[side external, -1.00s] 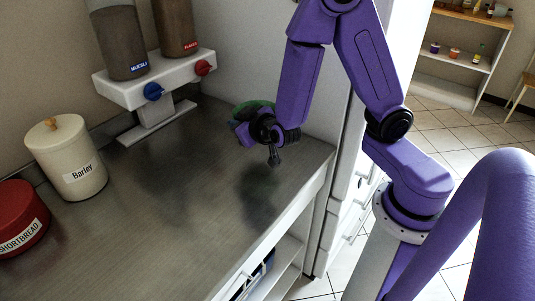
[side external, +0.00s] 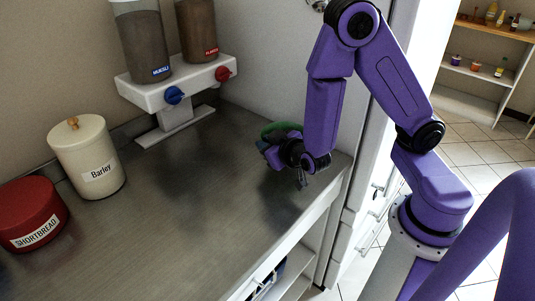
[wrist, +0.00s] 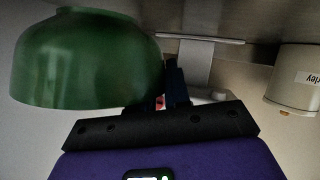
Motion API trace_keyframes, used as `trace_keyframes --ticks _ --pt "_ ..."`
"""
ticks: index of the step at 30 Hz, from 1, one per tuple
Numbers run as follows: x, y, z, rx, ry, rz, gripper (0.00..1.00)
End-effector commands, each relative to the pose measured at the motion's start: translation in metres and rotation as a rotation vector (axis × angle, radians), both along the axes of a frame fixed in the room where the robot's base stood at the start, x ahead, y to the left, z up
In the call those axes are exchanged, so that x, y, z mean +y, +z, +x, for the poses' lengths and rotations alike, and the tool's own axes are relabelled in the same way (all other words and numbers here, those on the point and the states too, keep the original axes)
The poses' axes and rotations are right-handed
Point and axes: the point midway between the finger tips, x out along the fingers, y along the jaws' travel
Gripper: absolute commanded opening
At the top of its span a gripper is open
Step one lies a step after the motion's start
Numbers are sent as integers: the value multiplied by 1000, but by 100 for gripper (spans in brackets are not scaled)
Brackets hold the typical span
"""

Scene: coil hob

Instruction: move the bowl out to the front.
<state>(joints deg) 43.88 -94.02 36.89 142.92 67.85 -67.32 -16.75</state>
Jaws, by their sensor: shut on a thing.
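The green bowl (side external: 281,129) is at the right end of the metal worktop, near the wall, mostly hidden behind my gripper (side external: 300,178) in the side view. The wrist view shows the bowl (wrist: 85,62) large at the left, its wall against the jaws. My gripper (wrist: 168,88) is shut on the bowl's side. A dark shadow lies on the worktop under the gripper. I cannot tell whether the bowl touches the worktop.
A white dispenser (side external: 190,85) with muesli and flakes stands at the back. A Barley jar (side external: 88,158) and a red Shortbread tin (side external: 32,212) stand at the left. The middle of the worktop (side external: 185,215) is clear. Its front edge drops to open shelves.

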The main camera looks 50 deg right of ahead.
Motion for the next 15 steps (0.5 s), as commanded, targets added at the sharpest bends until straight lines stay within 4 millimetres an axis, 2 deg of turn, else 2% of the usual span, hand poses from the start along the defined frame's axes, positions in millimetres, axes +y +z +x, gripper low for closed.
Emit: trace_keyframes --ticks 7,15 --pt "0 -27 0 1 2 -4 0" --pt "0 -33 0 -1 1 1 0"
